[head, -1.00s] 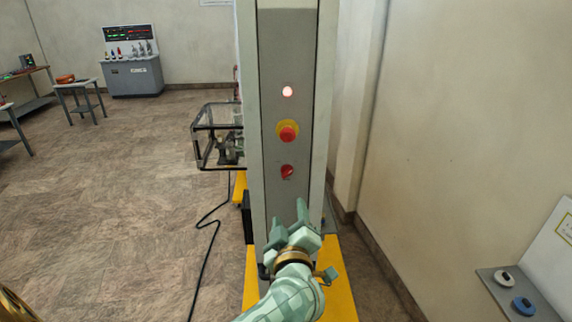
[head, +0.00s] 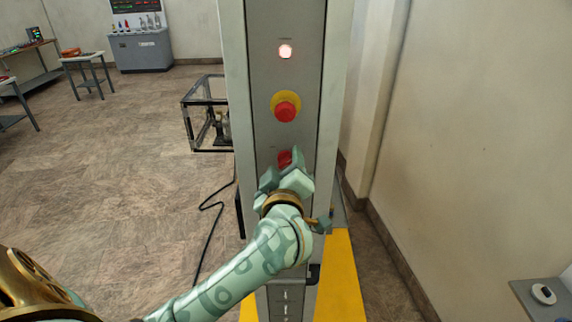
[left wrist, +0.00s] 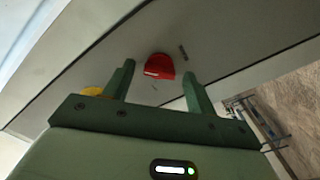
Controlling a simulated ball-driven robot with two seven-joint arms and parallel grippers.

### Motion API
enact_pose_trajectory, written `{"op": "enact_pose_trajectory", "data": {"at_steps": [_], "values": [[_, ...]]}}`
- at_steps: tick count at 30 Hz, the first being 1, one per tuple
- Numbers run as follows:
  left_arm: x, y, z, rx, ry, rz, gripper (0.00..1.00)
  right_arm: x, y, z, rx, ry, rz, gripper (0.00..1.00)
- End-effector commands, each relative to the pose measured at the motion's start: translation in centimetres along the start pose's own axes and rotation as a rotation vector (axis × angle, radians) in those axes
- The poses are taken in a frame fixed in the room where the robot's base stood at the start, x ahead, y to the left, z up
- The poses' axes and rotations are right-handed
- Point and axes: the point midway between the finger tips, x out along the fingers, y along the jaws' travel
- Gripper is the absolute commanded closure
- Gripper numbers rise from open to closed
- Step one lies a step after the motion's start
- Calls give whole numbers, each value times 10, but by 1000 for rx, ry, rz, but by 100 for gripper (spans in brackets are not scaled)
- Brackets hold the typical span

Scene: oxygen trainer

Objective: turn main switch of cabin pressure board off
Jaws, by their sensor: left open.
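The cabin pressure board (head: 265,80) is a tall grey panel in the middle of the head view. A red rotary switch (head: 284,158) sits low on it, partly hidden by my gripper. In the left wrist view the switch (left wrist: 159,66) shows a white mark and lies beyond the fingertips, between the two fingers. My left gripper (head: 284,172) is open and empty, close in front of the switch. I cannot tell whether it touches. Above the switch are a red push button on a yellow ring (head: 286,106) and a lit white-pink lamp (head: 285,51). My right gripper is not in view.
A black-framed clear case (head: 207,112) stands left of the board, with a black cable (head: 207,206) on the floor. A yellow base strip (head: 343,275) lies at lower right. A wall is close on the right. Open floor lies left.

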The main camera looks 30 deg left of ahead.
Motion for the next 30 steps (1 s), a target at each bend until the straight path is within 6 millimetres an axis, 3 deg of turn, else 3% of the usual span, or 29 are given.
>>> {"op": "enact_pose_trajectory", "data": {"at_steps": [5, 9, 10, 20, 30], "values": [[0, 0, 0, 0, 0, 0, 46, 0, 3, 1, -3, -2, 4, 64], [0, 0, 0, 0, 0, 0, 85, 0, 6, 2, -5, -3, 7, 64], [0, 0, 0, 0, 0, 0, 89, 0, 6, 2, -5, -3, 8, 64], [0, 0, 0, -31, 0, 0, 88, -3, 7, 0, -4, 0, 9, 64], [0, 0, -1, -239, 0, -1, 88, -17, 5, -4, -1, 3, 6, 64]]}}
